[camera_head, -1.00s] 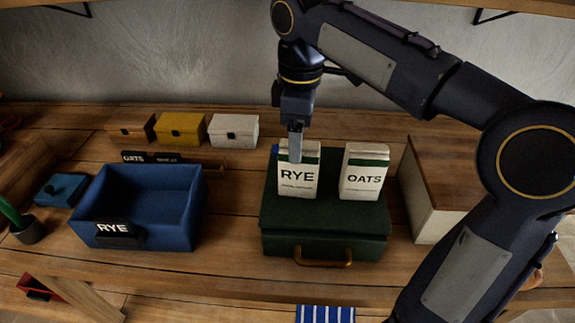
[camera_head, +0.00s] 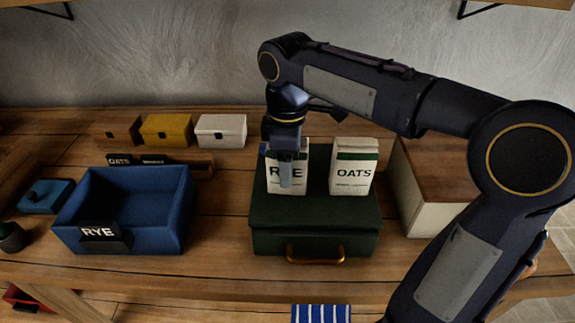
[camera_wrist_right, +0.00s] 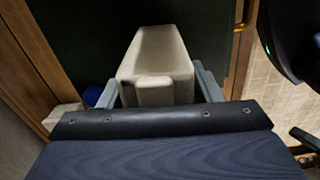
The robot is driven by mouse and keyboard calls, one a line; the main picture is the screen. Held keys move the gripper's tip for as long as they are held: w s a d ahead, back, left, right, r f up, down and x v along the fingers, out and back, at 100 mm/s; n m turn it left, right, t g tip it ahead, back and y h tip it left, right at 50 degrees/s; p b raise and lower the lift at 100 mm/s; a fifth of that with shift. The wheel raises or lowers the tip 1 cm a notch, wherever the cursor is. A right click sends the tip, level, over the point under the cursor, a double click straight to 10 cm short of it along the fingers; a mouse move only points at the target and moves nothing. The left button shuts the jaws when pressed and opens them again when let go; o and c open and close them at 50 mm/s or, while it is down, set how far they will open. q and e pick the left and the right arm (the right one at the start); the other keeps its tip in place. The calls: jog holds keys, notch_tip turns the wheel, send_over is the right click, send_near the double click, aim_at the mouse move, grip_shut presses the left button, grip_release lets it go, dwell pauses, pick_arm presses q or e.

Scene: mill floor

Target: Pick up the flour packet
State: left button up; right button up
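The white RYE packet (camera_head: 272,180) with a green band stands upright on the left part of the green case's lid (camera_head: 324,207). The matching OATS packet (camera_head: 353,172) stands to its right. My right gripper (camera_head: 286,172) is over the RYE packet, pointing down, with one finger in front of its label and hiding part of it. In the right wrist view the packet's pale top (camera_wrist_right: 158,75) lies between the two fingers, which look open, with only narrow space beside it. Contact is not clear. My left gripper is not in view.
A blue bin (camera_head: 125,212) labelled RYE stands at left. Yellow (camera_head: 166,130), white (camera_head: 220,131) and brown (camera_head: 120,131) boxes stand behind it, and a small blue box (camera_head: 46,195) beside it. A wood-topped cream box (camera_head: 432,205) stands right of the case. Bare bench lies between bin and case.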

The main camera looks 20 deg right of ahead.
jog(key=c, duration=1)
jog(key=shift+r, duration=0.5)
jog(key=s+a+r, duration=0.3)
jog(key=r, duration=0.1)
jog(key=s+a+r+p, duration=0.1)
jog(key=s+a+r, duration=0.2)
jog(key=a+r, duration=0.1)
jog(key=s+a+r+p, duration=0.1)
jog(key=s+a+r, duration=0.2)
jog(key=r, duration=0.1)
jog(key=shift+a, duration=0.3)
